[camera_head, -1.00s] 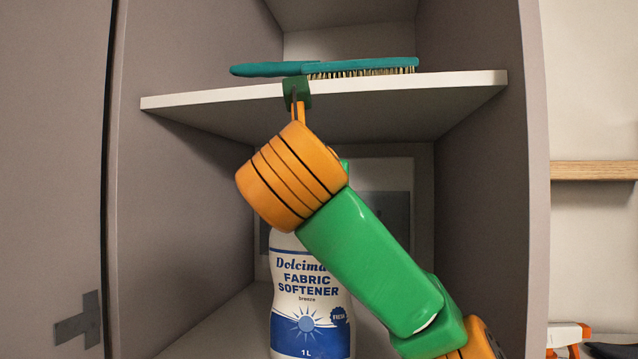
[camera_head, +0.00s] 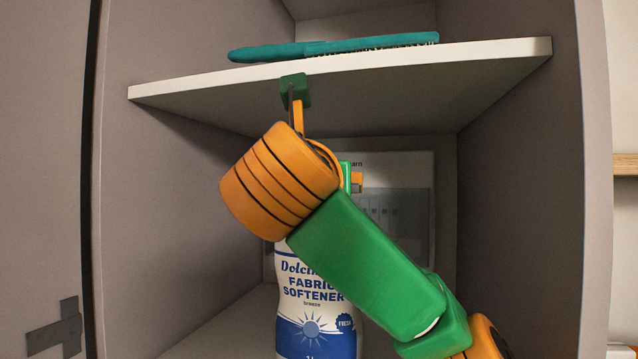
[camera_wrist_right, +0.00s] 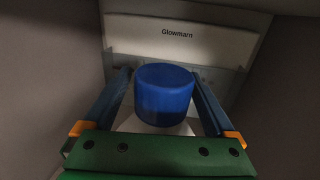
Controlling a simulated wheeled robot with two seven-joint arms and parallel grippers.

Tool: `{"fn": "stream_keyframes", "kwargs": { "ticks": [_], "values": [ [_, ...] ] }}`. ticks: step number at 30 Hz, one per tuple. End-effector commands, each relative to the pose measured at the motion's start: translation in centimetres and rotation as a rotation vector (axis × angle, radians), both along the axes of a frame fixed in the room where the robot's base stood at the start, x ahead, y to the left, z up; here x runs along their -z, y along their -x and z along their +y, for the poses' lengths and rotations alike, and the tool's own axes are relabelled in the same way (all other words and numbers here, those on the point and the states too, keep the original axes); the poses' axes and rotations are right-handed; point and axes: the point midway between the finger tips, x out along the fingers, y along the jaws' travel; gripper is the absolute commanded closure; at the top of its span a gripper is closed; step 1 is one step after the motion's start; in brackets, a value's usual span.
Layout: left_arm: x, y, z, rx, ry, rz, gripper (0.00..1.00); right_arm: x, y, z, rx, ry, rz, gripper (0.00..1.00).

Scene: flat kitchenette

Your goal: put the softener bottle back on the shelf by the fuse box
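The softener bottle (camera_head: 312,300) is white with a blue label and stands upright in the head view, low in the cabinet opening. Its blue cap (camera_wrist_right: 164,93) shows in the right wrist view. My right gripper (camera_wrist_right: 163,88) has a finger on each side of the bottle's top, closed around it. In the head view my right arm hides the bottle's top and most of the gripper. The fuse box (camera_head: 405,215) is on the back wall, behind the bottle and partly hidden. The lower shelf surface (camera_head: 215,325) shows left of the bottle, whose base is cut off. My left gripper is out of view.
An upper shelf board (camera_head: 430,85) crosses above my right arm, with a teal brush (camera_head: 340,47) on it. Cabinet side walls stand left (camera_head: 180,210) and right (camera_head: 525,200). Free room shows left of the bottle.

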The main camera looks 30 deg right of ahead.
Motion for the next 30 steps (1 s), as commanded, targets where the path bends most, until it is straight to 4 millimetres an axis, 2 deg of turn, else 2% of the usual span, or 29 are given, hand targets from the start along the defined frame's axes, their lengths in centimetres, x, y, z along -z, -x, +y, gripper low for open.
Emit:
{"fn": "stream_keyframes", "kwargs": {
  "ticks": [9, 11, 14, 16, 20, 24, 30],
  "values": [
    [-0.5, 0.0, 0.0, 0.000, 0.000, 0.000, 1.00, -0.5, 0.0, 0.0, 0.000, 0.000, 0.000, 0.09],
    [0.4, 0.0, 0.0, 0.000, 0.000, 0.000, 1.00, 0.0, 0.5, 0.5, -0.001, 0.001, -0.002, 0.09],
    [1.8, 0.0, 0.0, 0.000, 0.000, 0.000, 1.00, 0.3, 2.1, 1.8, -0.002, 0.002, -0.004, 0.09],
    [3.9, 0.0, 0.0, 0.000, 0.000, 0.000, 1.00, 0.8, 3.3, 2.8, 0.000, 0.000, -0.006, 0.09],
    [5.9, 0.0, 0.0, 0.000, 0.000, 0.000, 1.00, 0.6, 5.8, 4.9, 0.000, 0.002, -0.007, 0.09],
    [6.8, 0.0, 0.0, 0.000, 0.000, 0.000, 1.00, 0.2, 7.9, 6.7, 0.000, 0.002, -0.005, 0.09],
    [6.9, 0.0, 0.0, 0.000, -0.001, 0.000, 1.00, -0.2, 9.2, 7.8, 0.000, 0.001, -0.002, 0.09]
  ]
}}
